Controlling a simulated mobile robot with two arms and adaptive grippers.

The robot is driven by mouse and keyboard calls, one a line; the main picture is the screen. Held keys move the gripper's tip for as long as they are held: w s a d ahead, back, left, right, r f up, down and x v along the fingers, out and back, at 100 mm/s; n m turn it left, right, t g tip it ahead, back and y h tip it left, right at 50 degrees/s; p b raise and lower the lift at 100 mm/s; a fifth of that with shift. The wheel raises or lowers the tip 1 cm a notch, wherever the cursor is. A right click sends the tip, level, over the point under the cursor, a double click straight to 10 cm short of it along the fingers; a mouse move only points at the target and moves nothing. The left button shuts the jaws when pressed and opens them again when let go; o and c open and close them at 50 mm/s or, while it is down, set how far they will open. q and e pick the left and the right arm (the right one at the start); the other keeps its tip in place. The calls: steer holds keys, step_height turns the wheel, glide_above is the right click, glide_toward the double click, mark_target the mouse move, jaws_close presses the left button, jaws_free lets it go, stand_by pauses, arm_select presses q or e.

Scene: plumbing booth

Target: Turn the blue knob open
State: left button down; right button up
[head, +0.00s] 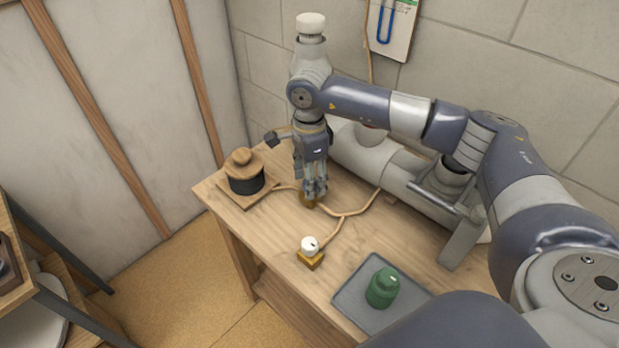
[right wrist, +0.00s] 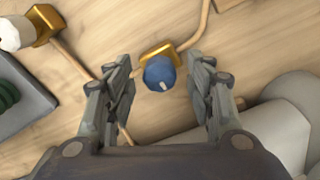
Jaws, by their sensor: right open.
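The blue knob (right wrist: 159,74) sits on a brass valve body (right wrist: 163,50) in the right wrist view, with a pale mark on its top. It lies between the two open fingers of my right gripper (right wrist: 160,92), with a gap on both sides. In the head view my right gripper (head: 315,192) points down over the brass valve (head: 308,201) and hides the knob. My left gripper is not seen in either view.
A white knob on a brass base (head: 310,254) stands near the table's front edge. A grey tray (head: 350,297) holds a green bottle-like object (head: 382,287). Copper pipes (head: 345,213) run across the wooden table (head: 285,231). A large grey cylinder (head: 365,160) lies behind.

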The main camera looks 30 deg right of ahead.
step_height(320, 180, up, 12)
steer(key=shift+f, duration=0.15)
stand_by(0.6)
